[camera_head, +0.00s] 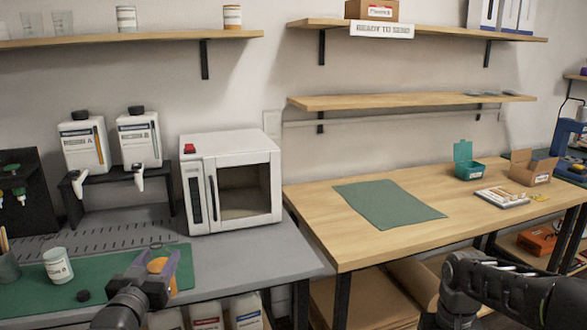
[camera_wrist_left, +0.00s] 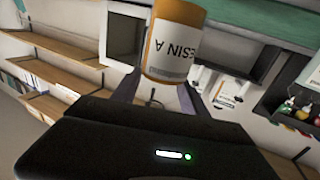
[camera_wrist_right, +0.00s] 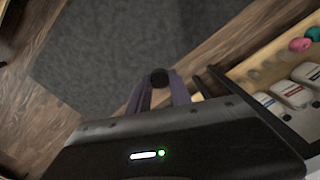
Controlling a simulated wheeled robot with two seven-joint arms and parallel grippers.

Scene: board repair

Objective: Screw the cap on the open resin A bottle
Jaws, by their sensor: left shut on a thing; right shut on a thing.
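My left gripper (camera_head: 158,272) is shut on the orange-labelled resin A bottle (camera_head: 158,265), above the front of the green mat. The bottle fills the top middle of the left wrist view (camera_wrist_left: 174,45), its label upside down there; I cannot make out its mouth clearly. A white-labelled bottle (camera_head: 57,265) stands on the mat to the left. A black cap (camera_head: 83,295) lies on the mat between them. My right gripper (camera_wrist_right: 158,92) is shut on a small round black cap (camera_wrist_right: 159,78), held over the floor, away from the bottle.
The green mat (camera_head: 110,265) lies on the grey bench. Behind are two resin dispensers (camera_head: 84,145) on a black stand and a white oven (camera_head: 230,180). Bottles sit below the bench (camera_wrist_right: 293,95).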

